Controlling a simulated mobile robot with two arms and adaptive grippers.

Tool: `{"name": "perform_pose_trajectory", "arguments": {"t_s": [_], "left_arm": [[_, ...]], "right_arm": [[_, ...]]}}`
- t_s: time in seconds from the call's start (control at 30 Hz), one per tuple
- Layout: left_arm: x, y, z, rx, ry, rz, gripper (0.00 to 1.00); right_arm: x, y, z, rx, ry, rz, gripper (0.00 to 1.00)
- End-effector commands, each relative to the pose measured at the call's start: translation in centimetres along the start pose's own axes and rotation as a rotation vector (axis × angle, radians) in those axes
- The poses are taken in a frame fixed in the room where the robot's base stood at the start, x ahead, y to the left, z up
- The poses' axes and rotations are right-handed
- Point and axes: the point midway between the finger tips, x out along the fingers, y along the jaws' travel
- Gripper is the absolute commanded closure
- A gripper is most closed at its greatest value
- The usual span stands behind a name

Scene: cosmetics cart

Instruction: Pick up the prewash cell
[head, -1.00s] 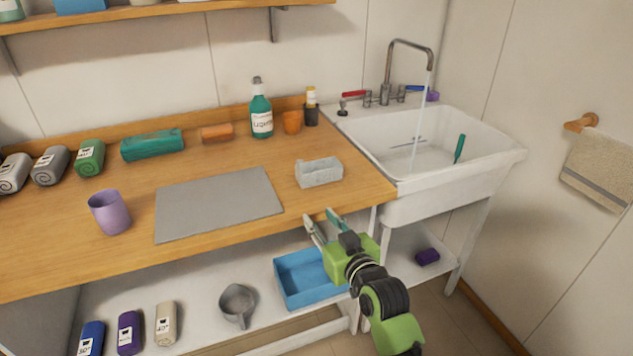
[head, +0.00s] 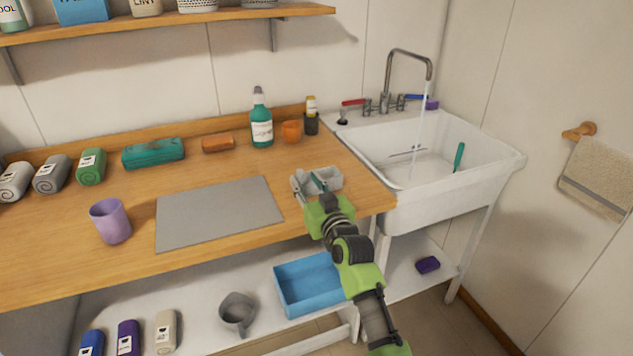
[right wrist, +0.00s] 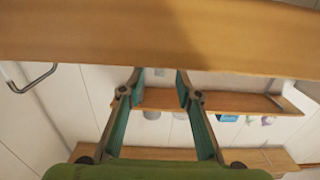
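A small pale grey container (head: 330,181) with raised walls sits near the front right of the wooden worktop. No label shows on it, so I cannot tell whether it is the prewash cell or holds it. My right gripper (head: 307,182) comes in from the front with its two fingers apart. In the head view the fingers overlap the container's left part; I cannot tell whether they touch it. In the right wrist view the open fingers (right wrist: 161,75) have nothing between them, and I cannot make out the container. My left gripper is not in view.
A grey mat (head: 219,213) lies left of the container, with a purple cup (head: 110,221) beyond it. The sink (head: 446,177) with running water is at right. A blue tray (head: 308,281) sits on the lower shelf.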

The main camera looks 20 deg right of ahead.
Motion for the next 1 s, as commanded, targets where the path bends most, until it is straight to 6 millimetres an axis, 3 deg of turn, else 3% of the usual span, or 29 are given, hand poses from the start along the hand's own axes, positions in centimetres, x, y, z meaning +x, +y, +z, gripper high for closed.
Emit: {"name": "perform_pose_trajectory", "arguments": {"t_s": [0.2, 0.5, 0.63, 1.0], "left_arm": [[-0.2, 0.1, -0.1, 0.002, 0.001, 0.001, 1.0], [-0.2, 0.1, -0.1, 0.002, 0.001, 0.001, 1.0], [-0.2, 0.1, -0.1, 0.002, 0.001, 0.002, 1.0], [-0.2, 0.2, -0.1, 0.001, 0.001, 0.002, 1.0]], "right_arm": [[2.6, 0.1, 0.0, 0.0, -0.001, 0.0, 0.69], [3.0, 0.1, 0.0, -0.001, -0.001, 0.0, 0.69], [2.9, 0.1, 0.0, -0.001, -0.001, 0.0, 1.0], [2.9, 0.1, -0.1, -0.001, 0.0, 0.0, 1.0]]}}
